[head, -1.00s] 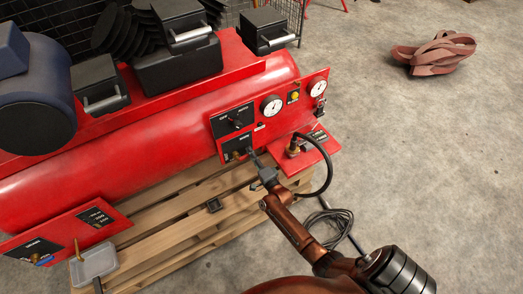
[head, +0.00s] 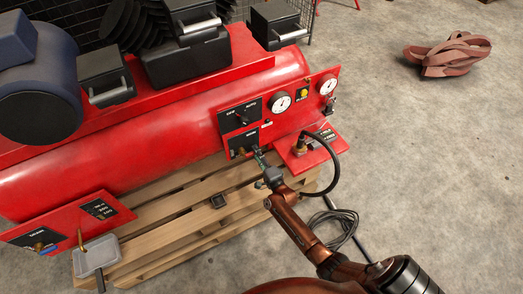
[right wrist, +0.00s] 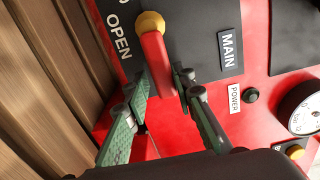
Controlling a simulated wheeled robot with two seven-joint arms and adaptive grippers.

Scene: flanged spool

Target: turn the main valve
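The main valve has a red lever handle (right wrist: 158,66) with a brass-coloured hub (right wrist: 150,23), on a black plate lettered OPEN and MAIN (right wrist: 212,45) in the right wrist view. My right gripper (right wrist: 164,82) has its green and dark fingers on both sides of the lever's lower part. My left gripper is not in view.
A red compressor tank (head: 120,150) stands on a wooden pallet (head: 180,220). A gauge (head: 281,101) and a selector plate (head: 240,116) sit by the valve. A black hose (head: 335,165) curves just right of my gripper. Open concrete floor lies to the right.

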